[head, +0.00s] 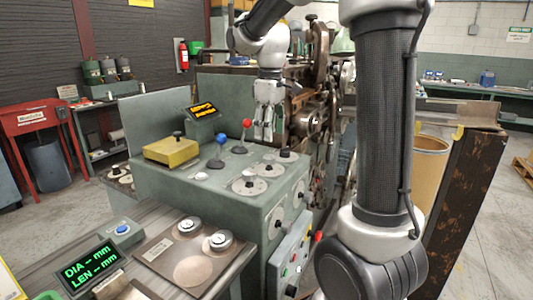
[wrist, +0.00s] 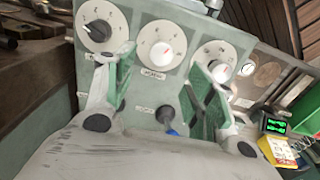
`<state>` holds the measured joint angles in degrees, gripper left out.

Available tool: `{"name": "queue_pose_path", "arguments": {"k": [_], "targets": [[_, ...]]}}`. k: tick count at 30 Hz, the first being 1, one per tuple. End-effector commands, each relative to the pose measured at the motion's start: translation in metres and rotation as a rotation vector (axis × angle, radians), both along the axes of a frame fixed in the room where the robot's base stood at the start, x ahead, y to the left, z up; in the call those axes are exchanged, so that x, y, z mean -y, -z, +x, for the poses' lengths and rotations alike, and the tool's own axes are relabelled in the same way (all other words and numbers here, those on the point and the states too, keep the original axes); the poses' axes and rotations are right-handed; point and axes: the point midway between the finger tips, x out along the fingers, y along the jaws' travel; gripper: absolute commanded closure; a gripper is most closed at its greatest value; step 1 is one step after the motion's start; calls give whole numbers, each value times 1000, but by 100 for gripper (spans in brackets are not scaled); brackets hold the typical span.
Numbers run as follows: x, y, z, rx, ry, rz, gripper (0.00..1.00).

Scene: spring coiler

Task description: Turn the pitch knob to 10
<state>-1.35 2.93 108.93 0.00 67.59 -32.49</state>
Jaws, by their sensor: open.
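The green console (head: 180,195) carries several round white dials on its top. In the head view they are a black-knobbed dial (head: 286,155), a middle dial (head: 268,169) and a near dial (head: 249,185). The wrist view shows a black-knobbed dial (wrist: 98,30), a middle dial with a red mark (wrist: 162,52) and a right dial (wrist: 217,66). Their labels are too small to read, so I cannot tell which is the pitch knob. My gripper (head: 265,134) is open and empty above the console. In the wrist view its fingers (wrist: 161,62) frame the middle dial, apart from it.
A red-balled lever (head: 247,123) and a blue-balled lever (head: 221,139) stand near the dials. The coiling machine (head: 312,120) rises behind. A green readout (head: 90,266) sits on the front bench.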

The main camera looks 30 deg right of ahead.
Motion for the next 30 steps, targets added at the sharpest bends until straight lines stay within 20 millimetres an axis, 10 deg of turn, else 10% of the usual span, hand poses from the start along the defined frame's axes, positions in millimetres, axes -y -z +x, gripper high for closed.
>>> {"name": "queue_pose_path", "arguments": {"k": [30], "targets": [[0,79,-3,-9,-59,-1,45]]}}
